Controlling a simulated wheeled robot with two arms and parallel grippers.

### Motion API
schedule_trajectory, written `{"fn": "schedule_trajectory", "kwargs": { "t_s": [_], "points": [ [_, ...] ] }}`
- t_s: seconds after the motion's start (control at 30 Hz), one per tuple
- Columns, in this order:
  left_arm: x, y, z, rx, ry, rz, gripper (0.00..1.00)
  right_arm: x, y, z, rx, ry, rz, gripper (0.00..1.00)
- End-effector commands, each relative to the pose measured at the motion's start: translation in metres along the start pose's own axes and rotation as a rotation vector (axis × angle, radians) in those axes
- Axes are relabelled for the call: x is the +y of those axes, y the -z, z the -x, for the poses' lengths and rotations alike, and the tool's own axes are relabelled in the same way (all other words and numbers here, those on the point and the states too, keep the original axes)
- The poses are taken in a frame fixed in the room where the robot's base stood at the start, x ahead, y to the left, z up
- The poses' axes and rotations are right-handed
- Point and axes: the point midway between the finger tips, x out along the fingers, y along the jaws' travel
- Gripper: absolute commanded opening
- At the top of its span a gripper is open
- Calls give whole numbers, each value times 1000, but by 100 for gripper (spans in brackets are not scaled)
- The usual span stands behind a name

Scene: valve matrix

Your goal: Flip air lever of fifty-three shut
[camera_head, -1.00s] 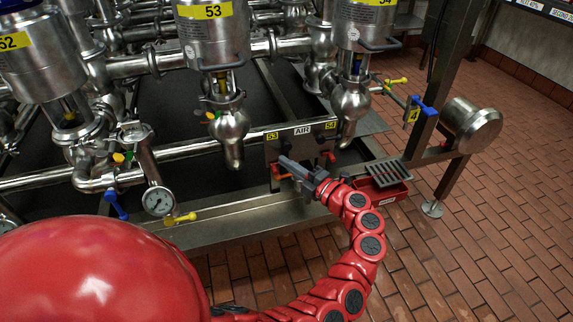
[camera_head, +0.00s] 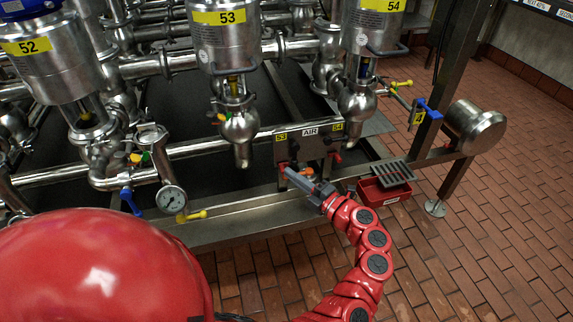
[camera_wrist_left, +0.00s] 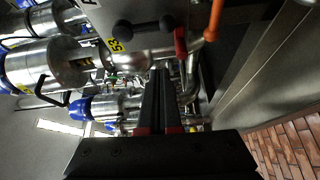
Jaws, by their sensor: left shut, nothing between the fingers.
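The grey air panel (camera_head: 309,146) carries an AIR label, with yellow 53 and 54 tags at its left and right. The red lever of fifty-three (camera_head: 283,165) is below the 53 tag; my gripper partly covers this area. In the left wrist view the red lever (camera_wrist_left: 180,45) is beside the yellow 53 tag (camera_wrist_left: 117,46), next to dark rounded knobs. My left gripper (camera_head: 288,172) is shut and empty, its tips just in front of and below the panel's left part. In the wrist view its fingers (camera_wrist_left: 158,75) end close to the red lever; contact cannot be told.
Another red lever (camera_head: 336,157) is below the 54 tag. An orange part (camera_head: 306,171) lies between the levers. A red bin (camera_head: 384,191) is right of my gripper. Steel tanks 53 (camera_head: 222,40) and 54 (camera_head: 380,25) hang above. The brick floor at right is open.

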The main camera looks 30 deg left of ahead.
Motion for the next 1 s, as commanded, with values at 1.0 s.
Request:
{"fn": "schedule_trajectory", "kwargs": {
  "t_s": [1.0],
  "points": [
    [1,2,59,6,-8,-3,0,0,1,-8,0,0,0,50]
  ]
}}
